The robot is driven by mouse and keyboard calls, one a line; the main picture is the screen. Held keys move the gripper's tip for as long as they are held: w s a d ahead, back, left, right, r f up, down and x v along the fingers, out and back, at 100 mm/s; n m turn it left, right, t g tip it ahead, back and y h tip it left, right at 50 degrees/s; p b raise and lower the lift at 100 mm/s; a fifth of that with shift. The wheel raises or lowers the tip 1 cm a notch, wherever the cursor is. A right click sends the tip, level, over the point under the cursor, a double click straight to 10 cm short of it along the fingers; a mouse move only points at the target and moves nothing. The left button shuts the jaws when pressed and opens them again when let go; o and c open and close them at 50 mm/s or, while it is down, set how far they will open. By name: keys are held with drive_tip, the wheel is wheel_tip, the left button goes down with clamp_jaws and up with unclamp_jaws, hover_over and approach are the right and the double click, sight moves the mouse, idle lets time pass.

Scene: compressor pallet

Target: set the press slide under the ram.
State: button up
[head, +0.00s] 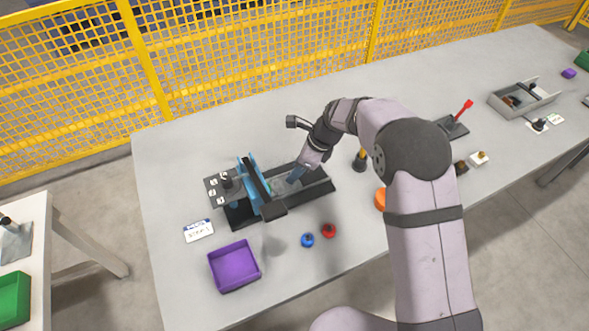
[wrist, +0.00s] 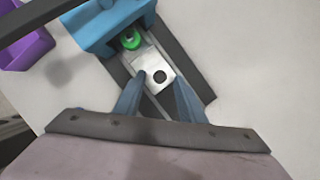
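The press slide is a pale metal plate with a dark round hole (wrist: 153,72). It lies on the dark press base (head: 318,190), on the right side of the blue press frame (head: 250,172). A green ring (wrist: 131,41) sits at the slide's far end, close to the blue frame, which also shows in the wrist view (wrist: 108,22). The ram is not clearly visible under the frame. My gripper (wrist: 158,82) is low over the base, its two fingers apart beside the slide's near end. Contact with the slide's edges cannot be made out.
A purple tray (head: 252,281), a blue knob (head: 307,240) and a red knob (head: 329,230) are near the front edge. A white label card (head: 198,231) lies left of the press. A grey bin (head: 541,104) stands at the right. The table behind the press is clear.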

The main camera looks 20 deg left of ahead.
sight(285, 186)
drive_tip(key=shift+x, duration=0.85)
clamp_jaws()
drive_tip(key=shift+s+a+p, duration=0.65)
drive_tip(key=shift+s+a, duration=0.55)
drive_tip(key=shift+s, duration=0.05)
unclamp_jaws()
drive_tip(key=shift+w+d+r, duration=0.1)
drive_tip(key=shift+r, duration=0.05)
drive_tip(key=b+v, duration=0.1)
drive_tip(key=v, duration=0.6)
drive_tip(key=shift+b, duration=0.4)
